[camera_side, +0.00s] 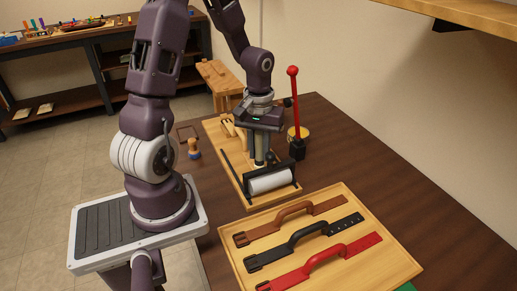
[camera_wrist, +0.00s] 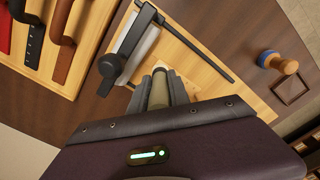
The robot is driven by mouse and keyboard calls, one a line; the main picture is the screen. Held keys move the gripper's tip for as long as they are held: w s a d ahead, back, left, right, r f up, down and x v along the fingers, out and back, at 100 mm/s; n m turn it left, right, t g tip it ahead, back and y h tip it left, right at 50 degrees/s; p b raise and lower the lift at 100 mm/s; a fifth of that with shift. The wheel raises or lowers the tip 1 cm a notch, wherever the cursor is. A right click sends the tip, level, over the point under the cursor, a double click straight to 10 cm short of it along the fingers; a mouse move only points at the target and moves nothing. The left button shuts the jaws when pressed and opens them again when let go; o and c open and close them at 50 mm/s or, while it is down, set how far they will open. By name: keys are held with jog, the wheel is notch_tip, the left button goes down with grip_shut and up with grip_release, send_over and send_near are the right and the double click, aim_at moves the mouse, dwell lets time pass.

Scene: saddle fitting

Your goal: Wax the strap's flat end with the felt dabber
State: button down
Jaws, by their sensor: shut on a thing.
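My gripper (camera_side: 262,162) points down over the wooden board. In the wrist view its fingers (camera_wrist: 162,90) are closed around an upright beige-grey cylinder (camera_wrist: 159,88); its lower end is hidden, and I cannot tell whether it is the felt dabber. Three straps with raised handles lie side by side in the light wooden tray: brown (camera_side: 290,220), black (camera_side: 305,236) and red (camera_side: 322,262). Each has a buckle-like end at left and a flat end at right. A wooden knob with a blue band (camera_side: 193,147) stands left of the board, also visible in the wrist view (camera_wrist: 278,62).
The board (camera_side: 236,166) carries a white roller (camera_side: 270,182) in a black frame, close to my gripper, and a black rod. A red-handled lever (camera_side: 294,105) stands behind, by a yellow round thing (camera_side: 304,133). The tray (camera_side: 408,266) is in front; the table's right side is clear.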

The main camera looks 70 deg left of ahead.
jog(key=shift+a+r, duration=0.1)
jog(key=shift+a, duration=3.75)
notch_tip(320, 180, up, 6)
jog(key=shift+r, duration=0.2)
jog(key=shift+d+f, duration=0.1)
jog(key=shift+f, duration=0.1)
